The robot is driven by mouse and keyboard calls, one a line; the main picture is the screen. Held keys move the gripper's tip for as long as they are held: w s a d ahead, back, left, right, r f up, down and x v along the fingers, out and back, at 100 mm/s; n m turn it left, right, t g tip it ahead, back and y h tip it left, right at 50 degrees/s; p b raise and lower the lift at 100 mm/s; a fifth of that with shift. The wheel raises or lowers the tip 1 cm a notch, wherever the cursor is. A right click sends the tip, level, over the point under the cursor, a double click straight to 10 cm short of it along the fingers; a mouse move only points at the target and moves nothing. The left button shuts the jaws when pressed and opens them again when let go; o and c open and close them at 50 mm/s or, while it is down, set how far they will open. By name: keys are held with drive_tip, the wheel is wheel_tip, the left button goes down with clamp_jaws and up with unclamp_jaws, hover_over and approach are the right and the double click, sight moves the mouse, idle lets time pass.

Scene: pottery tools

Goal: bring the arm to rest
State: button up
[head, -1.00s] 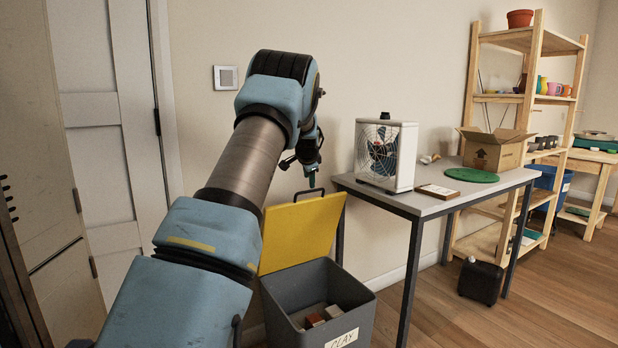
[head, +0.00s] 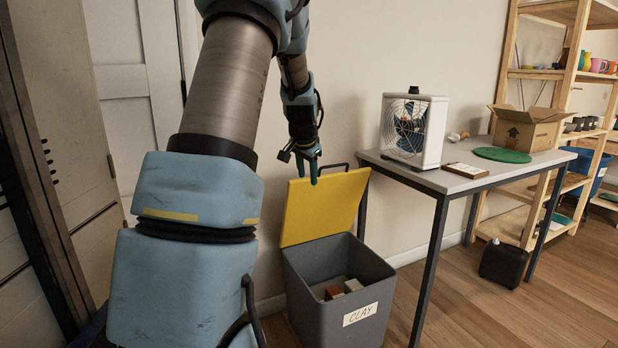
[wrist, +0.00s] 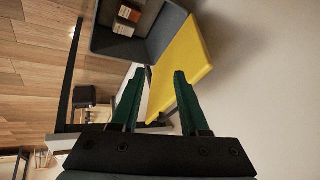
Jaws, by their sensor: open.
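My gripper (head: 310,172) hangs fingers down in the head view, in front of the wall and by the top of the raised yellow lid (head: 325,205). In the wrist view my gripper (wrist: 156,100) shows two green fingers spread apart with nothing between them. The grey clay bin (head: 338,308) stands open on the floor below, with a CLAY label on its front. A few brown and pale blocks (head: 343,290) lie inside it. My arm fills the left of the head view.
A grey table (head: 430,182) to the right bears a fan (head: 413,130), a small board (head: 465,170), a green disc (head: 501,155) and an open carton (head: 528,128). A wooden shelf (head: 508,60) stands behind. A dark wheeled box (head: 503,263) is on the floor; the floor in front is clear.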

drive_tip(key=s+a+f+n+g, duration=0.1)
drive_tip(key=s+a+f+n, duration=0.1)
drive_tip(key=s, duration=0.8)
drive_tip(key=s+a+f+n+g, duration=0.2)
drive_tip(key=s+a+n, duration=0.1)
drive_tip(key=s, duration=0.7)
drive_tip(key=s+a+f+n+g, duration=0.1)
drive_tip(key=s+a+f+n, duration=0.1)
drive_tip(key=s, duration=0.9)
wheel_tip(320, 180, up, 16)
drive_tip(key=p, duration=1.6)
drive_tip(key=shift+s+y, duration=0.2)
drive_tip(key=shift+y, duration=0.1)
